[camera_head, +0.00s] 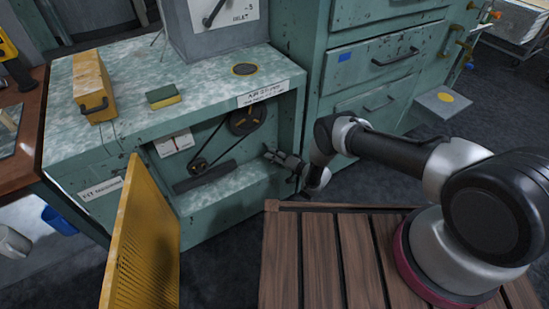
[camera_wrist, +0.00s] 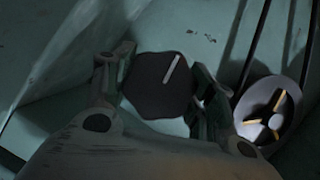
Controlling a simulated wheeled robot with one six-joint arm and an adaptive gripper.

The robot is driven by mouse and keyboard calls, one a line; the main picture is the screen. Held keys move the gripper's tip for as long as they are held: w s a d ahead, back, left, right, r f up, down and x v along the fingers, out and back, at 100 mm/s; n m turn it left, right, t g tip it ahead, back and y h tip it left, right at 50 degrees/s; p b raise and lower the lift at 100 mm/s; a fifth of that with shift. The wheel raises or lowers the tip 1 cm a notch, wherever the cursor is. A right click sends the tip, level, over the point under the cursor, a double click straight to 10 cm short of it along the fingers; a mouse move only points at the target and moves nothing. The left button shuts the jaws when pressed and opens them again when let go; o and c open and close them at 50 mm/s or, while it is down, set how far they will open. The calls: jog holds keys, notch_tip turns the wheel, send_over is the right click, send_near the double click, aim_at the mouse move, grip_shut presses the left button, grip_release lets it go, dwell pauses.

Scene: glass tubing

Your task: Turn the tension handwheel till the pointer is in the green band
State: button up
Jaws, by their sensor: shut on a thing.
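The dark lobed handwheel (camera_wrist: 150,90) with one pale line on its face shows in the wrist view. My gripper (camera_wrist: 160,95) has a finger on each side of it and is shut on its rim. In the head view my gripper (camera_head: 280,157) reaches into the open bay of the green cabinet, right of the belt; the handwheel is hidden there. A black belt runs between a large pulley (camera_head: 246,121) and a small pulley (camera_head: 198,166). A spoked pulley (camera_wrist: 268,112) is right of the handwheel in the wrist view. I cannot make out a tension pointer or green band.
The yellow perforated door (camera_head: 142,246) stands open at the bay's left front. A yellow box (camera_head: 92,88) and a sponge (camera_head: 163,96) lie on the cabinet top (camera_head: 125,75). Green drawers (camera_head: 375,62) stand to the right. A slatted wooden deck (camera_head: 320,255) is below my arm.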

jog(key=shift+m+y, duration=0.4)
jog(key=shift+m, duration=0.6)
jog(key=shift+d, duration=0.1)
jog(key=o, duration=1)
jog(key=shift+o, duration=0.2)
jog(key=f+v, duration=0.1)
jog(key=v, duration=1)
jog(key=shift+s+d+r, duration=0.35)
